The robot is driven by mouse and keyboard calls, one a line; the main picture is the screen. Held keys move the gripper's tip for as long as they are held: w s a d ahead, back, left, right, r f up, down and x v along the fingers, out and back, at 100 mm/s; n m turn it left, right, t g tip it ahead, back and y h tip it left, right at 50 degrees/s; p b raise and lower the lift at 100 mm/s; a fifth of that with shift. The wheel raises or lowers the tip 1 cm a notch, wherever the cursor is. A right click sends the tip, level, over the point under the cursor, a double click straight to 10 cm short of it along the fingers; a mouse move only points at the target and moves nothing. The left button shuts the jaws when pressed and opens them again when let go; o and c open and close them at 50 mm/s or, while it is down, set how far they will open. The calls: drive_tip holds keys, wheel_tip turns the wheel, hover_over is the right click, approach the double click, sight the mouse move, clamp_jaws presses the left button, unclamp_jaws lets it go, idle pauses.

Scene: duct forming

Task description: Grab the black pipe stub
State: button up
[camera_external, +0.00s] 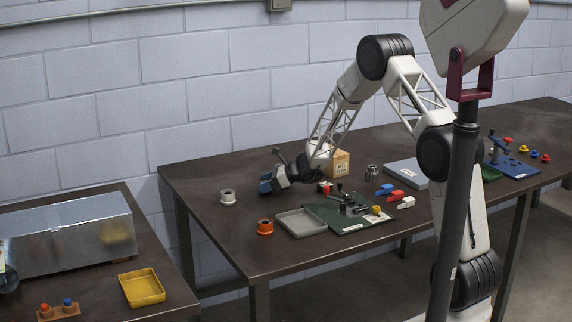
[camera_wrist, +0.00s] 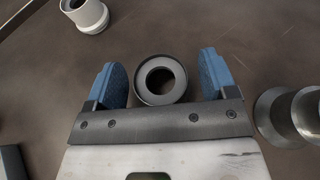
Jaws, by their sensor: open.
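The black pipe stub (camera_wrist: 142,92) is a dark ring-shaped piece with a round bore, seen end-on in the wrist view. It lies between the two blue fingers of my gripper (camera_wrist: 161,76). The fingers are open, one to each side of the stub, with a visible gap on both sides. I cannot tell whether the fingers are down at its height. In the external view my gripper (camera_external: 265,186) is low over the far left part of the table, and the black stub is hidden there.
A white stub (camera_external: 228,196) stands left of my gripper, also in the wrist view (camera_wrist: 90,17). A shiny metal piece (camera_wrist: 274,116) lies to the right. An orange stub (camera_external: 265,227), a grey tray (camera_external: 301,223) and a green board (camera_external: 330,212) are nearer the front.

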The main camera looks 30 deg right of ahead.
idle(0.5)
drive_tip(key=c, duration=1)
drive_tip(key=shift+r, duration=5)
